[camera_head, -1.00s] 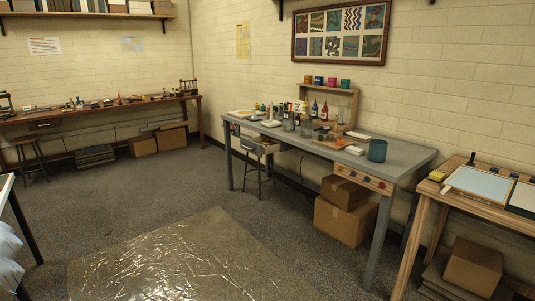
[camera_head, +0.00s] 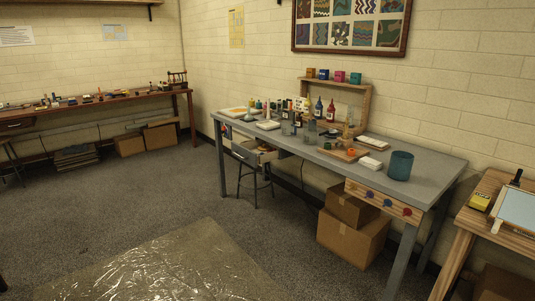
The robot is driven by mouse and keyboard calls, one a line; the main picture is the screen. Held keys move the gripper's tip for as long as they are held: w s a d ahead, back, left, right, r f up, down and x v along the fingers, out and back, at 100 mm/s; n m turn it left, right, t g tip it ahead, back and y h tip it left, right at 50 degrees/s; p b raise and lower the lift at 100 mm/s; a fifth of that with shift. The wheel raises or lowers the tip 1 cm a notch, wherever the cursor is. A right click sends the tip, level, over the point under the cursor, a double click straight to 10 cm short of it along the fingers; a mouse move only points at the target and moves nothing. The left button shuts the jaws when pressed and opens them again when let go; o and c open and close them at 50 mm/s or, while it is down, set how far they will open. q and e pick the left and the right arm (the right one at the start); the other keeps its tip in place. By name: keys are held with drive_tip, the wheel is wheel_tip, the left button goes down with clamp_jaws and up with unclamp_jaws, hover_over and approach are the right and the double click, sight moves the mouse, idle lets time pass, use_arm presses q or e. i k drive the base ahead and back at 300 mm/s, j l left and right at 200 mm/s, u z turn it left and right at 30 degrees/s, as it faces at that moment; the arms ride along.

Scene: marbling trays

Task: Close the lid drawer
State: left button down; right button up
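An open drawer (camera_head: 245,155) sticks out from the front of the grey table (camera_head: 330,177), near its left end, above a stool. Some small items show inside it; they are too small to tell apart. A second, wooden drawer front (camera_head: 381,201) with several blue and red knobs sits at the table's right end and looks shut. I cannot tell from the picture which one is the lid drawer. Neither of my grippers is in view.
A stool (camera_head: 255,178) stands under and before the open drawer. Cardboard boxes (camera_head: 350,239) sit under the table. A shiny plastic sheet (camera_head: 165,265) lies on the floor in front. A wooden table (camera_head: 460,250) stands at right. The grey floor between is clear.

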sight(247, 152)
drive_tip(key=i, duration=1.85)
